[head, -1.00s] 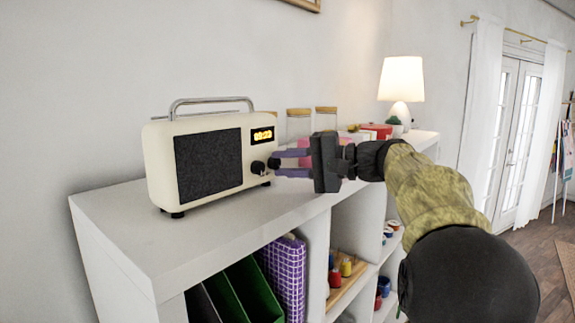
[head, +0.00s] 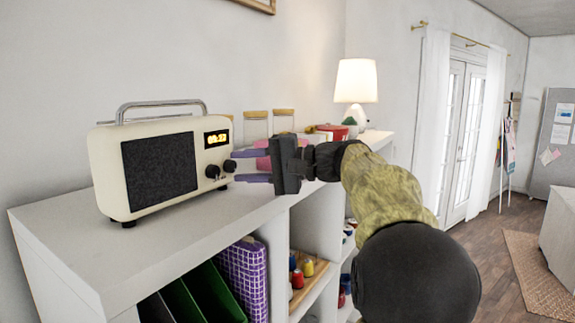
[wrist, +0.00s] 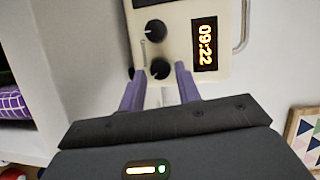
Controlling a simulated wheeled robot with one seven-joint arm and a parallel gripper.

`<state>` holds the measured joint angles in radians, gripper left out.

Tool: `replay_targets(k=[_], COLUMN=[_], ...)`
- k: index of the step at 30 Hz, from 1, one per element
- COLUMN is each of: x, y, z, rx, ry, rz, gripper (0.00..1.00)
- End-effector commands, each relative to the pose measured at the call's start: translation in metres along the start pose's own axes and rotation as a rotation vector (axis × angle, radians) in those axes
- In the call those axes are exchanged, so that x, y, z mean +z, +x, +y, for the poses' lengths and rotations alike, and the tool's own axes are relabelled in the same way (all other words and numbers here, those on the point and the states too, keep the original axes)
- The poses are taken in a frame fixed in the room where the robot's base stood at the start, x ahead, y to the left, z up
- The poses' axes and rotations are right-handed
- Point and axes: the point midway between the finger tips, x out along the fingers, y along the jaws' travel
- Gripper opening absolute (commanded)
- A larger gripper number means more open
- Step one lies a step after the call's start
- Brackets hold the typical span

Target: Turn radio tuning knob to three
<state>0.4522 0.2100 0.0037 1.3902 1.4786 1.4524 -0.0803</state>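A cream radio (head: 105,165) with a dark speaker panel, chrome handle and lit orange display stands on the white shelf top. Two black knobs sit at its lower right: the left knob (head: 213,171) and the right knob (head: 229,166). In the wrist view the display reads 09:22, and the knobs appear as an upper knob (wrist: 155,29) and a lower knob (wrist: 160,68). My gripper (head: 235,166) has its purple fingers apart, one either side of the right knob. In the wrist view (wrist: 160,70) gaps show between fingers and knob. The dial setting is unreadable; which knob is for tuning is unclear.
The white shelf unit (head: 75,235) holds a purple checked box (head: 243,278), green folders (head: 212,290) and thread spools. Jars (head: 255,127), a red container (head: 332,132) and a lamp (head: 356,85) stand behind my gripper. Open floor lies to the right.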

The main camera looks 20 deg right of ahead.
Motion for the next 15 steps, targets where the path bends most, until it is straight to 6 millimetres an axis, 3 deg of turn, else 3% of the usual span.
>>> replay_targets(k=[15], x=[0.0], y=[-0.093], z=[0.002], rx=[0.0], ry=[-0.001], rz=[0.0], gripper=[0.33])
